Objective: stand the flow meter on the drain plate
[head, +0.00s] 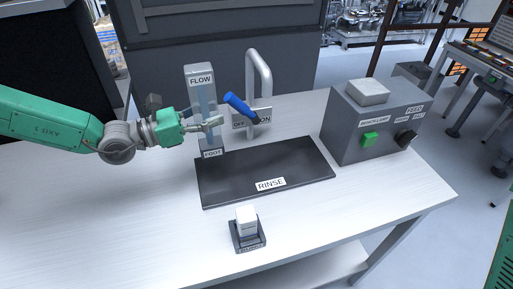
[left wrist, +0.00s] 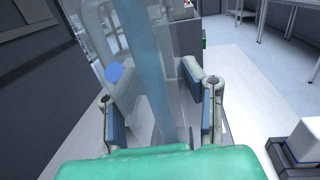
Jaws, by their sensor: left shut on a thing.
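In the left wrist view the bluish tube (left wrist: 150,65) runs between the two fingers of the left gripper (left wrist: 165,115). The drain plate (head: 265,165) is a flat black slab marked RINSE. The foot shows at the plate's back left corner; I cannot tell whether it touches the plate. My right gripper is not in view.
A grey tap (head: 259,65) with a blue lever (head: 240,106) and an OFF/ON plate stands behind the drain plate. A grey box (head: 350,125) with a green button is at right. A white block (head: 246,220) sits in a dark holder in front. The left table top is clear.

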